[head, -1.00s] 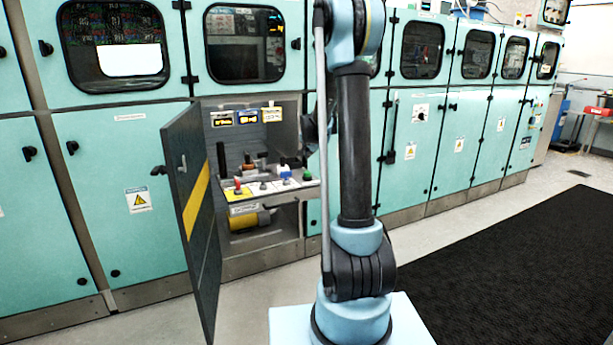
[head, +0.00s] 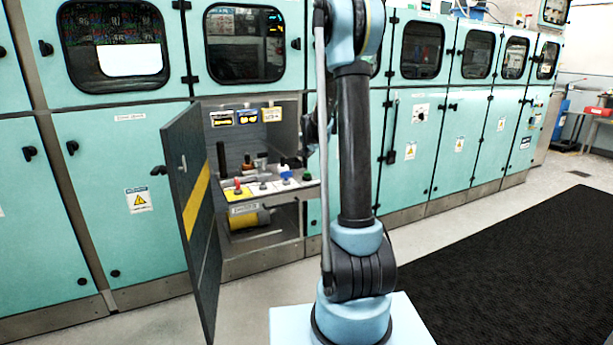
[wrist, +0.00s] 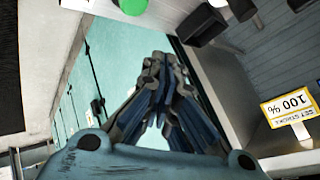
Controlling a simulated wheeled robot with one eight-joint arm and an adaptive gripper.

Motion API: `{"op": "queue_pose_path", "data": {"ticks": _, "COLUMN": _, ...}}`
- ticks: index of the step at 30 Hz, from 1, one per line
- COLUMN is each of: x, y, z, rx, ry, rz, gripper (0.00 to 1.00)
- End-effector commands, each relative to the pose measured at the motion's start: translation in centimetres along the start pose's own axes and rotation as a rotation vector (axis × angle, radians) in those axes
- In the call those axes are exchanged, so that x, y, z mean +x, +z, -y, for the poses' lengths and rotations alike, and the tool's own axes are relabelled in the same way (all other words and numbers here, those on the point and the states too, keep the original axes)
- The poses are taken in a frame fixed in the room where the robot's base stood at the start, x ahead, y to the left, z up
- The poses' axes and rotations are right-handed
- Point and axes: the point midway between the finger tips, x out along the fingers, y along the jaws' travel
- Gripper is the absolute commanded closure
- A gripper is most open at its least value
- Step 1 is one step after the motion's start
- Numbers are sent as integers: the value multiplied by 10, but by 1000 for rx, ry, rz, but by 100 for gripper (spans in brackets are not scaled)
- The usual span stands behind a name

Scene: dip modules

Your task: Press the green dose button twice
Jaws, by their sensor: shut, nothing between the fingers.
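The green dose button (head: 307,177) is a small round knob at the right end of the control shelf inside the open cabinet. A round green top also shows at the upper edge of the wrist view (wrist: 133,7), partly cut off. My gripper (wrist: 160,60) is shut and empty, its fingertips together. In the wrist picture the tips lie below and to the right of the green top, apart from it. In the head view my arm hides most of the gripper; only a dark part shows left of the arm, above the button.
The dark cabinet door (head: 195,220) stands open on the left. The control shelf (head: 240,193) holds a red knob (head: 238,186), a blue one (head: 286,175) and several levers. A yellow label reading 100 % (wrist: 293,106) shows in the wrist view. A black mat (head: 500,260) lies on the right.

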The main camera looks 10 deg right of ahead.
Motion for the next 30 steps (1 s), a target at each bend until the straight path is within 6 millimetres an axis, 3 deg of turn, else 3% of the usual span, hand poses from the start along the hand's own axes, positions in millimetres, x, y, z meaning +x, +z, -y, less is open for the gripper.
{"op": "queue_pose_path", "data": {"ticks": 22, "x": -1, "y": -1, "z": 1, "rx": 0, "ry": 0, "rz": 0, "gripper": 100}}
{"op": "queue_pose_path", "data": {"ticks": 30, "x": -22, "y": -16, "z": 16, "rx": 0, "ry": 0, "rz": 0, "gripper": 100}}
